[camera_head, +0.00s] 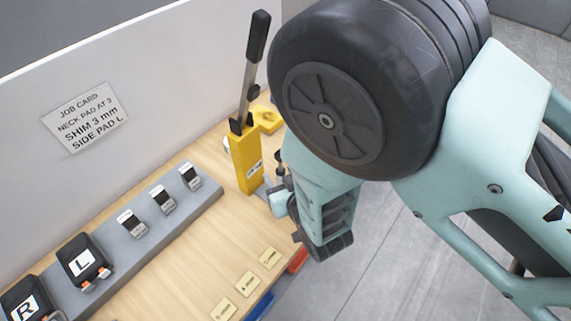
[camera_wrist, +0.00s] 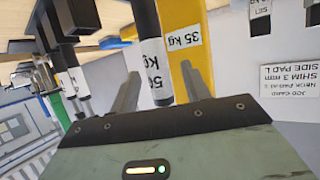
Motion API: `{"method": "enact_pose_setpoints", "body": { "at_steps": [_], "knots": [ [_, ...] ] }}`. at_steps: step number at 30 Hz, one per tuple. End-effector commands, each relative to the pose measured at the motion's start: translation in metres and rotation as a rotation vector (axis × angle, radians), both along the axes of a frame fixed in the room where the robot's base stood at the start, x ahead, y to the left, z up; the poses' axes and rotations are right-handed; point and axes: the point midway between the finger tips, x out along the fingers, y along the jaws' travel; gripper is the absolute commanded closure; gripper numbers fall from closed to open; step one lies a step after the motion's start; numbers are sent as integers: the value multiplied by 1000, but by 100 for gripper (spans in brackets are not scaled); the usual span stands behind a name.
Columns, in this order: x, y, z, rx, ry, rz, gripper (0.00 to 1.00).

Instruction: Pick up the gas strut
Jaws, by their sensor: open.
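In the wrist view, a black cylinder with a white label ending in "kg" (camera_wrist: 154,72), which looks like a gas strut, stands between the two fingers of my gripper (camera_wrist: 161,66). The fingers are open, with visible room on both sides of it; I cannot tell how deep it sits between them. Another dark rod with a white band (camera_wrist: 68,84) is further left. In the head view my gripper is mostly hidden by my own arm, beside the yellow block (camera_head: 245,160) at the bench edge, and I cannot make out the labelled strut there.
The yellow block carries a tilted black-and-silver lever (camera_head: 250,70); its "35 kg" label (camera_wrist: 183,40) is just behind the fingers. A grey rack (camera_head: 130,245) holds the L pad (camera_head: 83,262), R pad and small blocks. The white back wall bears a job card (camera_head: 85,117).

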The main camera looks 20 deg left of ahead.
Motion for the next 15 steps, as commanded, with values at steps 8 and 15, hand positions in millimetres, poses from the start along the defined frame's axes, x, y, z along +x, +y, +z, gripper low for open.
{"method": "enact_pose_setpoints", "body": {
  "at_steps": [8, 15],
  "knots": [
    [4, 4, -3, -1, 1, 0, 53],
    [4, 3, -3, -1, 1, 0, 100]
  ]
}}
